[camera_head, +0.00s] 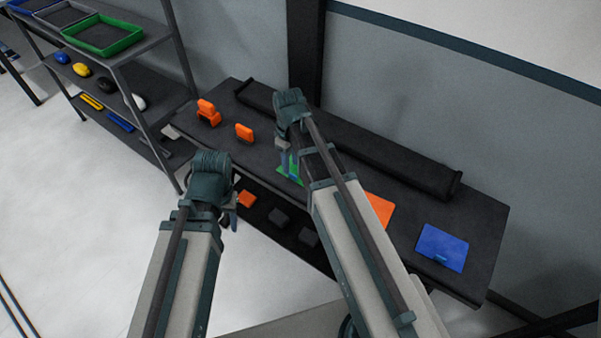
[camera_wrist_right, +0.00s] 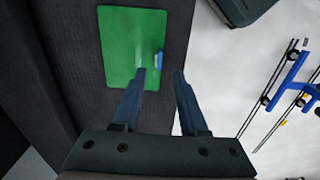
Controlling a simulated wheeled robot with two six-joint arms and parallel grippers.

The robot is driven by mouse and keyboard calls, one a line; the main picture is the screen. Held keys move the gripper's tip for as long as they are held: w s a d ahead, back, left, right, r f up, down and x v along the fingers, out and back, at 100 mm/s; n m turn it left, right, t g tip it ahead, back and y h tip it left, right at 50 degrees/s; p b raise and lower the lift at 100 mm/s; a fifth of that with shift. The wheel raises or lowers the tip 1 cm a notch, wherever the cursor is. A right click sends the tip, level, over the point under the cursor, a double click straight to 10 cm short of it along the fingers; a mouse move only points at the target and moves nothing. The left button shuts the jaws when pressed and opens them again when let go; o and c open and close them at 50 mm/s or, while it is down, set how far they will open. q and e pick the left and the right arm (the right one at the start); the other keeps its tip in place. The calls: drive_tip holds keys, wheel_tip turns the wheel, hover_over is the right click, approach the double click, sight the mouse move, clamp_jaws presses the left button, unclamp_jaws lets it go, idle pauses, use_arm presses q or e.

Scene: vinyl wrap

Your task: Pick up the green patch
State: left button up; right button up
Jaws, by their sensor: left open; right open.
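The green patch (camera_wrist_right: 120,50) lies flat on the dark table, with a small blue tab (camera_wrist_right: 159,62) at its right edge in the right wrist view. In the head view the green patch (camera_head: 283,167) is partly hidden by my right gripper. My right gripper (camera_wrist_right: 160,76) is open and empty, its fingertips just below the blue tab in the wrist picture, one finger overlapping the patch and the other past its edge. In the head view my right gripper (camera_head: 289,160) is over the patch. My left gripper (camera_head: 231,212) is open, in front of the table's near edge.
An orange patch (camera_head: 380,208) and a blue patch (camera_head: 442,247) lie to the right on the table. Orange blocks (camera_head: 244,132) stand at the left. A shelf (camera_head: 150,105) with trays stands at the left.

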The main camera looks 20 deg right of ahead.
drive_tip(key=f+b, duration=0.4)
drive_tip(key=f, duration=0.1)
drive_tip(key=shift+s+d+b, duration=0.2)
drive_tip(key=shift+b, duration=0.1)
clamp_jaws()
